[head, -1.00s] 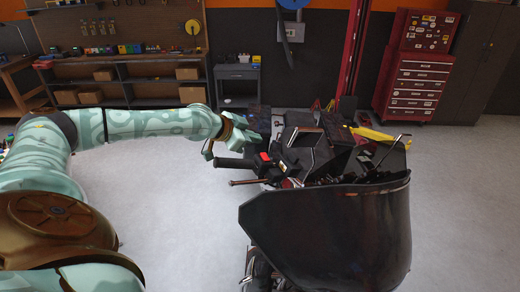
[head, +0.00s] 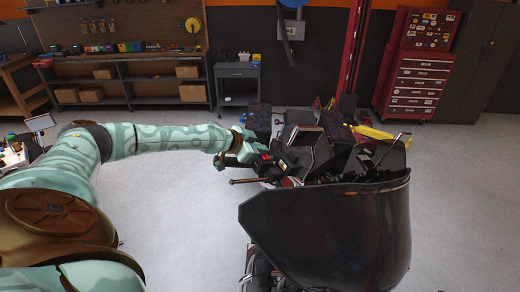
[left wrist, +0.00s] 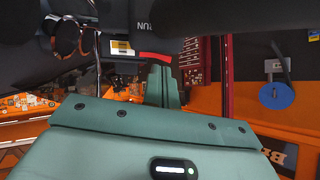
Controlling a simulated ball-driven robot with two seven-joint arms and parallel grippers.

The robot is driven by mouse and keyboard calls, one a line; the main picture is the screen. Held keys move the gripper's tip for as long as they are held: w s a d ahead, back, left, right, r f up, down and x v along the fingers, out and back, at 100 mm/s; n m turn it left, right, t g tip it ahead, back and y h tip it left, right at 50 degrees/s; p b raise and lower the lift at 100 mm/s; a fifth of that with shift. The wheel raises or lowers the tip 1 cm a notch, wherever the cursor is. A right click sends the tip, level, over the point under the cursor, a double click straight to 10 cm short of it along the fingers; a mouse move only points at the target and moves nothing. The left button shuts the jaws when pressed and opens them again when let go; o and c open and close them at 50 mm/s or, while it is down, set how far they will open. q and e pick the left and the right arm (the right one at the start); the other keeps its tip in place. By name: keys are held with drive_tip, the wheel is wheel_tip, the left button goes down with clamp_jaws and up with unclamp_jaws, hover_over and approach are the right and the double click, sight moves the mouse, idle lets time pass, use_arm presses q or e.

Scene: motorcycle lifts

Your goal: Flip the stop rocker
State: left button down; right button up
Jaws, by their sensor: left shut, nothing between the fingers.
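The red stop rocker (left wrist: 155,57) is on a black switch housing (left wrist: 140,38) with white "RUN" lettering, in the upper middle of the left wrist view. In the head view the red rocker (head: 265,157) is a small spot near the left end of the motorcycle's handlebar. My left gripper (head: 254,157) is beside the switch housing. Its green fingers (left wrist: 159,78) are shut and empty, with the tips just below the rocker in the left wrist view. I cannot tell whether they touch it. My right gripper is not in view.
The motorcycle's dark windshield (head: 325,235) stands close in front, right of the arm. A lever (head: 245,181) sticks out left of the housing. A red tool chest (head: 415,80), a grey cart (head: 237,85) and shelves stand at the back.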

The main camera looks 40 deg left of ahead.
use_arm(q)
drive_tip(key=f+b, duration=0.1)
drive_tip(key=b, duration=0.2)
drive_tip(key=shift+a+f+n, duration=0.1)
drive_tip(key=shift+f+n, duration=0.1)
drive_tip(key=shift+n, duration=0.2)
drive_tip(key=shift+s+a+r, duration=0.15)
drive_tip(key=shift+r, duration=0.1)
drive_tip(key=shift+d+p, duration=0.35)
drive_tip(key=shift+p, duration=0.75)
drive_tip(key=shift+s+d+p, duration=0.15)
drive_tip(key=shift+d+p, duration=0.1)
drive_tip(key=shift+p, duration=0.15)
drive_tip(key=shift+d+p, duration=0.3)
drive_tip(key=shift+p, duration=0.05)
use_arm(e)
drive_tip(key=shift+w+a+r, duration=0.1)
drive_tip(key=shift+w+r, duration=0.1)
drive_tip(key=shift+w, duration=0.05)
